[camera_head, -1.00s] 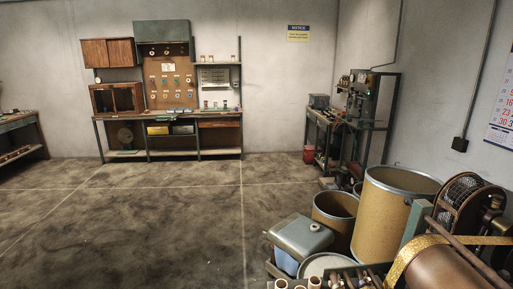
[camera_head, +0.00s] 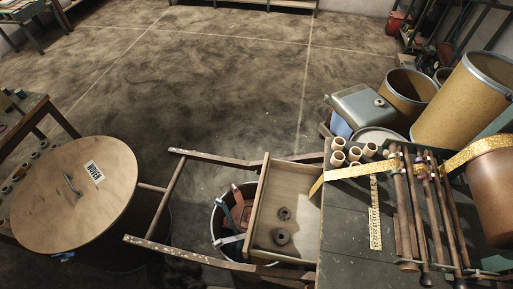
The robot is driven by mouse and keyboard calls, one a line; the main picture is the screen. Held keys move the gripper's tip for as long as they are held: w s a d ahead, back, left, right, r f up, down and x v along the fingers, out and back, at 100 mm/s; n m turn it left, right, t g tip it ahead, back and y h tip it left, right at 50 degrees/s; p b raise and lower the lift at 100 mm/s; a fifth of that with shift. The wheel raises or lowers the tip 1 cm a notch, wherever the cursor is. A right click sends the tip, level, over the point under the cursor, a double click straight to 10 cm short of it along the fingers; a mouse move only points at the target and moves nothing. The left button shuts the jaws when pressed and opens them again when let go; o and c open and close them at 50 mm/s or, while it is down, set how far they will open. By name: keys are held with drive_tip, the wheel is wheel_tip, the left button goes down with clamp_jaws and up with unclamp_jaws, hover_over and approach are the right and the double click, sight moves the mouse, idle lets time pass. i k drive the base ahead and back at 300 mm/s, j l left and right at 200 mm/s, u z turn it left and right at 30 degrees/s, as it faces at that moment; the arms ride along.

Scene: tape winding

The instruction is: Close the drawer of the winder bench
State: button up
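The winder bench (camera_head: 345,235) has a dark top at the right of the head view. Its wooden drawer (camera_head: 257,205) is pulled out from the bench's left side and stands open. Two dark ring-shaped pieces (camera_head: 283,236) lie on the drawer floor. The drawer's front panel faces left. My gripper is not in view.
A wooden rail frame (camera_head: 160,205) extends left on both sides of the drawer. A bucket with tools (camera_head: 233,210) stands just left of the drawer. A round wooden lid marked "WINDER" (camera_head: 80,215) is at left. Fibre drums (camera_head: 470,100) stand at right. Open floor (camera_head: 215,85) lies beyond.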

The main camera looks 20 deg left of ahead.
sight(282, 184)
drive_tip(key=j, duration=0.65)
drive_tip(key=i+j+u, duration=0.15)
drive_tip(key=j, duration=0.5)
drive_tip(key=k, duration=0.05)
